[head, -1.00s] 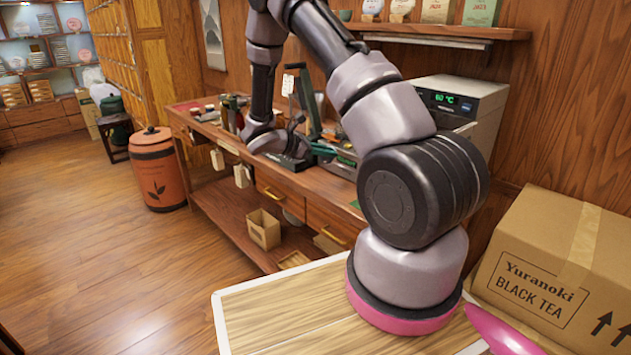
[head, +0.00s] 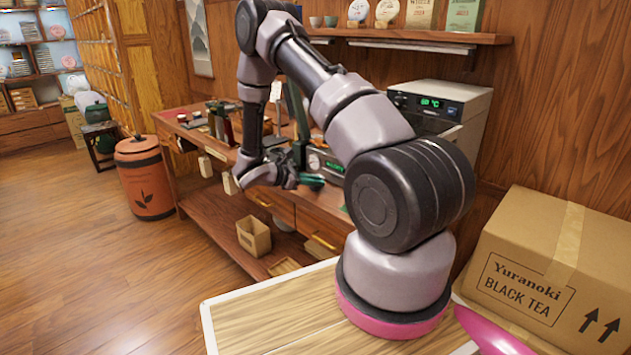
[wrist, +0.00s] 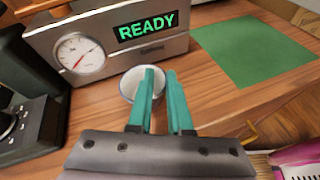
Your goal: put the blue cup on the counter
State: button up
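My gripper (head: 318,182) is above the front part of the wooden counter (head: 290,205) in the head view. In the wrist view its two teal fingers (wrist: 160,72) stand a narrow gap apart, with nothing clearly held between them. A small round, pale cup (wrist: 129,84) shows its rim behind the left finger, in front of a device reading READY. The finger hides its right side. Its outer colour is hard to see, so I cannot tell whether it is the blue cup. I cannot tell whether the fingers touch it.
The metal device with a dial (wrist: 98,48) stands just behind the cup. A black machine (wrist: 28,105) is on the left. A green mat (wrist: 252,52) lies bare on the right. Small cups (head: 331,21) stand on the wall shelf. A carton (head: 550,262) is beside my base.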

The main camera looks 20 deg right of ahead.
jog(key=o, duration=0.3)
jog(key=shift+r, duration=0.15)
jog(key=w+v, duration=0.1)
jog(key=v, duration=1.1)
jog(key=s+d+r+m+g+y, duration=0.1)
jog(key=s+r+m+y, duration=0.4)
jog(key=r, duration=0.5)
jog(key=s+d+r+m+g+y, duration=0.1)
jog(key=s+r+m+y, duration=0.1)
jog(key=s+r+m, duration=0.55)
jog(key=s+a+r+m+t+y, duration=0.2)
jog(key=s+r+m+t+y, duration=0.2)
jog(key=s+r, duration=0.3)
jog(key=s+a+r+m+t+y, duration=0.3)
jog(key=s+r, duration=0.4)
jog(key=r, duration=0.3)
jog(key=shift+a+r+m+t+y, duration=0.35)
jog(key=shift+m+t+y, duration=0.25)
jog(key=shift+y, duration=0.2)
